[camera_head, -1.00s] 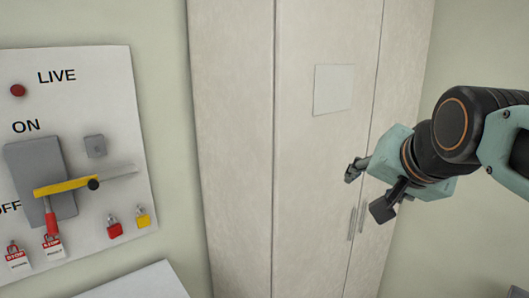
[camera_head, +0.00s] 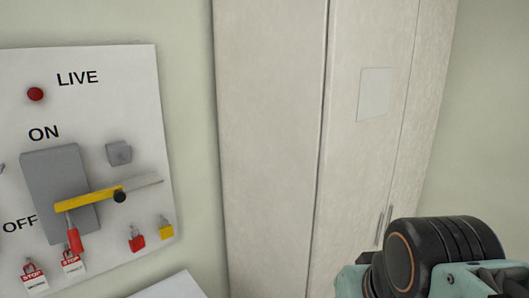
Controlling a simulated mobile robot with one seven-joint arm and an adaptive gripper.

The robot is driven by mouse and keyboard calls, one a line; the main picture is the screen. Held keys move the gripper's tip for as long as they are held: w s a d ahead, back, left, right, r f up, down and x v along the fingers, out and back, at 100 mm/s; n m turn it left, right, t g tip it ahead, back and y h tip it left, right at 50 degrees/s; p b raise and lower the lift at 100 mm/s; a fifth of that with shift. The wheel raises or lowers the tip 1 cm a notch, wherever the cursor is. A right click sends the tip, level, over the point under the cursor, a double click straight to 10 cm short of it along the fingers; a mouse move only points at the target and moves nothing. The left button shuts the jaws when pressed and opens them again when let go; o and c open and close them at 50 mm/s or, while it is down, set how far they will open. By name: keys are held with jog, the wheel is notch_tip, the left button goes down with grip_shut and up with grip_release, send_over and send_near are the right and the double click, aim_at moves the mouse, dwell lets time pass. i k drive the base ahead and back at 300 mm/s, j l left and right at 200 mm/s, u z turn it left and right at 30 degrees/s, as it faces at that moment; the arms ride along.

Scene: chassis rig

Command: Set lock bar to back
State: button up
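The yellow bar (camera_head: 88,198) lies across the grey switch box (camera_head: 41,168) on the wall panel, tilted slightly up to the right. I cannot tell whether the yellow part or the grey strip is the lock bar. My arm's wrist shows at the lower right, well apart from the panel. My gripper's fingers are out of the frame.
The white panel (camera_head: 110,80) also bears a red lamp (camera_head: 36,94), a small grey block (camera_head: 119,153), red and yellow padlocks (camera_head: 137,238), and STOP tags (camera_head: 33,274). A tall pale cabinet (camera_head: 270,130) stands to the right. A white surface (camera_head: 168,287) lies low in front.

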aim_at(118, 193)
jog(key=u, duration=1.55)
jog(key=j+z, duration=0.2)
jog(key=j, duration=0.7)
jog(key=k+j, duration=0.1)
jog(key=j, duration=0.4)
jog(key=i+l, duration=0.1)
jog(key=l, duration=0.45)
